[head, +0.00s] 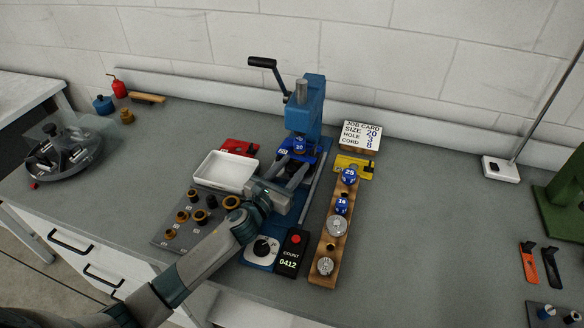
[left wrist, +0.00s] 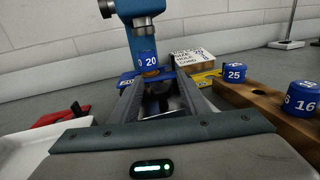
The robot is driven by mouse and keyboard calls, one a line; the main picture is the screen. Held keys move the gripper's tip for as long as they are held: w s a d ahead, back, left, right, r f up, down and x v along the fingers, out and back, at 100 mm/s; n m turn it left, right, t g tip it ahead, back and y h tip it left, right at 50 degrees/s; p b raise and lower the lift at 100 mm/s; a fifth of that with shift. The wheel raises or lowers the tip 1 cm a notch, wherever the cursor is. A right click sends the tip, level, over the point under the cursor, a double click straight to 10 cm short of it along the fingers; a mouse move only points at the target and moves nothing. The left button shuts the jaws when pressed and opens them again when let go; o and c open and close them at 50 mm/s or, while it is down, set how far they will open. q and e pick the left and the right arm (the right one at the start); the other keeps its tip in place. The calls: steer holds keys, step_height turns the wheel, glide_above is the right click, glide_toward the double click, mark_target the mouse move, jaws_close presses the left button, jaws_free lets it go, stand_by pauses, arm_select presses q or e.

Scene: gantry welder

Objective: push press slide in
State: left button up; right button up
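The blue press (head: 305,105) stands at the back middle of the bench, with a black-knobbed lever at its upper left. A blue die marked 20 (head: 299,145) shows at the press head, also in the left wrist view (left wrist: 147,58). The blue slide (head: 318,150) is low at the press; its plate shows in the left wrist view (left wrist: 128,78), partly hidden by my fingers. My left gripper (head: 295,170) points at the slide from the front. Its two fingers are apart, with a visible gap between them (left wrist: 158,90). Whether the tips touch the slide is unclear. My right gripper is out of view.
A white tray (head: 225,172) and a red block (head: 239,147) lie left of the slide. A wooden rack (head: 327,250) with dies stands to the right, beyond a rail. A counter box (head: 291,252) is in front.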

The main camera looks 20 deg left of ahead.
arm_select(q)
steer(key=shift+s, duration=0.15)
steer(key=b+v, duration=0.2)
steer(key=v, duration=0.9)
steer(key=shift+s+a+f+b, duration=0.1)
steer(key=shift+s+f+b, duration=0.1)
steer(key=shift+s+b, duration=0.1)
steer(key=b+v, duration=0.1)
steer(key=v, duration=0.4)
steer(key=shift+s+r, duration=0.15)
steer(key=shift+a, duration=0.1)
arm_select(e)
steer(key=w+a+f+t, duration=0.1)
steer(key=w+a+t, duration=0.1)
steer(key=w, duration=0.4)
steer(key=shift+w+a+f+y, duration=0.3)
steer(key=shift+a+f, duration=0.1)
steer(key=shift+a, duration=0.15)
